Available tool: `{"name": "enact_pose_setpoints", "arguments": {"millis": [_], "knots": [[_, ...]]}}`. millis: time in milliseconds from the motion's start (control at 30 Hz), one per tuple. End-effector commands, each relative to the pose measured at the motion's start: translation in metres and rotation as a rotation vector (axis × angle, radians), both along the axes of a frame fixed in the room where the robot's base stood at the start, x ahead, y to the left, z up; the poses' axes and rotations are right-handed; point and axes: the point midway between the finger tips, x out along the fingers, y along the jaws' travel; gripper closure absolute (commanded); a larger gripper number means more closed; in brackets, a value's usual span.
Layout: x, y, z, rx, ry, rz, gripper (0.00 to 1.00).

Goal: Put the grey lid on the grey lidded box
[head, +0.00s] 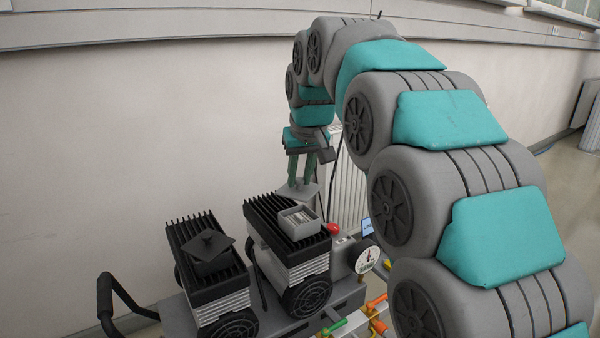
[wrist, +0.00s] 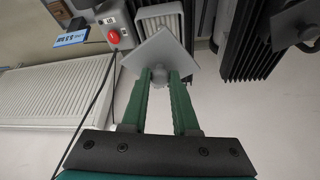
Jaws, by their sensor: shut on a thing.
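The grey lid (head: 297,191) is a flat square plate. My gripper (head: 303,178) is shut on it, apparently by a knob; the fingers also show in the wrist view (wrist: 160,77). In the wrist view the lid (wrist: 172,50) looks like a diamond, its edges turned relative to the box. The open grey box (head: 299,223) stands on the top of the right black-finned unit. In the wrist view the box (wrist: 160,12) shows beyond the lid, which hides part of it. In the head view the lid is above and behind the box, apart from it.
A dark box with a dark lid (head: 208,246) stands on the left black-finned unit (head: 188,228). A red button (head: 334,228), a small blue display (head: 368,226) and a round gauge (head: 367,260) are right of the grey box. A white radiator (wrist: 65,90) is near the wall.

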Motion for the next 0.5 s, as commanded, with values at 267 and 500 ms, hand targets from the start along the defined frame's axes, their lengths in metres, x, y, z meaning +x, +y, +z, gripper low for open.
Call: {"name": "enact_pose_setpoints", "arguments": {"millis": [267,500], "knots": [[-0.001,0.000,-0.026,-0.001,0.003,-0.001,1.00],[0.000,0.000,-0.046,-0.001,0.003,-0.002,1.00]]}}
